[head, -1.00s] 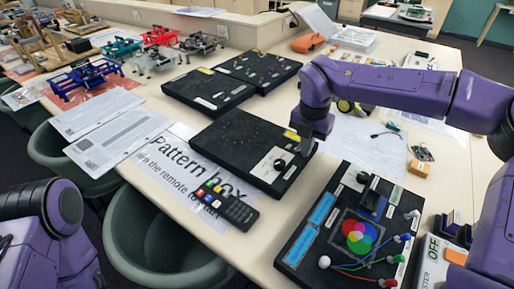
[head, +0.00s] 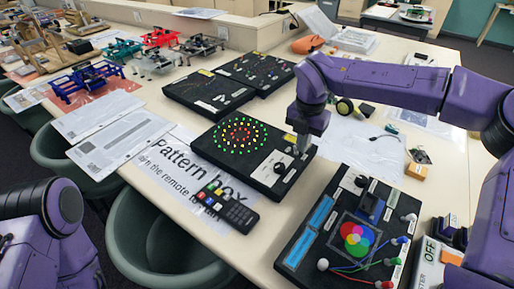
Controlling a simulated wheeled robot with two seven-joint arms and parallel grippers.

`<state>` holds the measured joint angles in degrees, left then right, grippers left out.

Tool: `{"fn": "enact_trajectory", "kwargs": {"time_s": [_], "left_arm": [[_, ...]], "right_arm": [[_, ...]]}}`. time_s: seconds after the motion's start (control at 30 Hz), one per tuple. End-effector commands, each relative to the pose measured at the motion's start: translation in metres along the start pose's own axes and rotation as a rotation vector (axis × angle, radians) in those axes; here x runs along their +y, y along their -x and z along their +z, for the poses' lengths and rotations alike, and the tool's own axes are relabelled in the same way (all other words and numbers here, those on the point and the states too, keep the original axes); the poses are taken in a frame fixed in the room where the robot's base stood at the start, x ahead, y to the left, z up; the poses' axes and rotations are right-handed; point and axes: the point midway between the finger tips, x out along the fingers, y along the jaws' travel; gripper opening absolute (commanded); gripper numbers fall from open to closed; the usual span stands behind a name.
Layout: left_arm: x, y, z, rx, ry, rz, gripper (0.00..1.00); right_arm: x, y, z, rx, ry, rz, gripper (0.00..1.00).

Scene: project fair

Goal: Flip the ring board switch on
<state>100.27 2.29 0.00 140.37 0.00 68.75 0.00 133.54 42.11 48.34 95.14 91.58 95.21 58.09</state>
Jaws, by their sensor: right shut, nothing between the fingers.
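The ring board (head: 217,152) is a flat black box in the middle of the table. Rings of red, yellow and green lights glow on it. A white label panel (head: 268,172) with a dark knob lies at its right end. My right gripper (head: 301,146) points down over the board's right end, its fingers shut and empty. The gripper hides the board's upper right corner, so the switch is not clearly seen. I cannot tell whether the fingertips touch it. On the left only part of my left arm shows; its gripper is out of view.
A black remote (head: 228,207) lies on the Pattern box sheet (head: 160,160) in front. A black board with coloured circles (head: 312,212) and wires stands at the right front. Two more black boards (head: 205,92) lie behind.

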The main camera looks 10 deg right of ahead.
Motion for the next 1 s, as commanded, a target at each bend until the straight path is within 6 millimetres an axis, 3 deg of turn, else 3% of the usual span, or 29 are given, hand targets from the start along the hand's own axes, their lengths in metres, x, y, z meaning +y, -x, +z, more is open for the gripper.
{"fn": "enact_trajectory", "kwargs": {"time_s": [0.5, 1.0], "left_arm": [[-0.003, 0.036, -0.015, 0.0, 0.0, 0.0, 0.43], [-0.003, 0.035, -0.015, 0.0, 0.0, 0.0, 0.43]], "right_arm": [[-0.004, 0.052, 0.0, 0.0, 0.0, 0.0, 0.0], [-0.005, 0.051, 0.0, 0.001, 0.0, 0.0, 0.0]]}}
